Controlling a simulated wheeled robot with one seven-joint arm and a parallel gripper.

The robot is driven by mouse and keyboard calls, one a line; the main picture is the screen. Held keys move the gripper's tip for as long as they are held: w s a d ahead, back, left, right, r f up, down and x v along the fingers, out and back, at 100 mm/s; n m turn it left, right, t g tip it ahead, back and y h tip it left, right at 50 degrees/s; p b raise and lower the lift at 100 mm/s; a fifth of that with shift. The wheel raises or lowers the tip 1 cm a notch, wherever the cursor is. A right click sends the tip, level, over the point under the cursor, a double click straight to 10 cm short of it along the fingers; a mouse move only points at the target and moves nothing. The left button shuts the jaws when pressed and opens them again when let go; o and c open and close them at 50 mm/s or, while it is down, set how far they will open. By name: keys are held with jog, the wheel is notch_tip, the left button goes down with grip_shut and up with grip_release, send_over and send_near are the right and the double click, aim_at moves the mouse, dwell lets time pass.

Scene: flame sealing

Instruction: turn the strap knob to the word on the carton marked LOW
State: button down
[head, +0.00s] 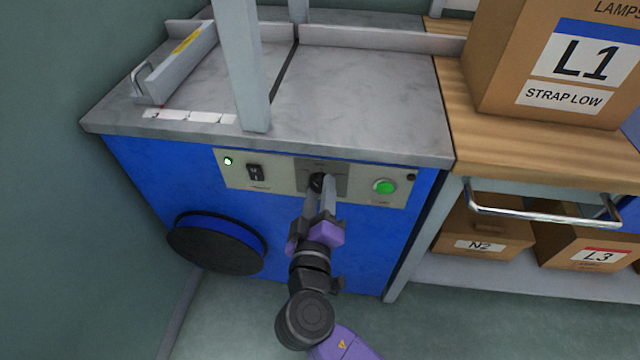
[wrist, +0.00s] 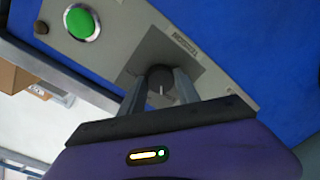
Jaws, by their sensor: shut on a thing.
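The strap knob (head: 317,182) is a small black dial on the beige control panel (head: 285,178) at the front of the blue strapping machine. In the wrist view the knob (wrist: 160,79) has a white pointer line on its face. My gripper (head: 323,188) reaches the panel and is shut on the knob, one finger on each side; the fingers also show in the wrist view (wrist: 160,88). The scale words around the knob are too small or hidden to read. The carton (head: 545,60) at the upper right is marked L1 and STRAP LOW.
A green button (head: 384,186) sits right of the knob, and a black rocker switch (head: 255,172) and lit green lamp (head: 228,161) sit left. Cartons N2 (head: 480,244) and L3 (head: 590,252) stand on the lower shelf. A metal rail handle (head: 540,213) juts out at right.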

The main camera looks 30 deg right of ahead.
jog(key=shift+a+r+n+p, duration=0.1)
jog(key=shift+n+p, duration=1.4)
jog(key=shift+n, duration=0.3)
jog(key=c, duration=0.9)
grip_release()
jog(key=shift+v, duration=3.85)
jog(key=shift+w+a+r, duration=0.1)
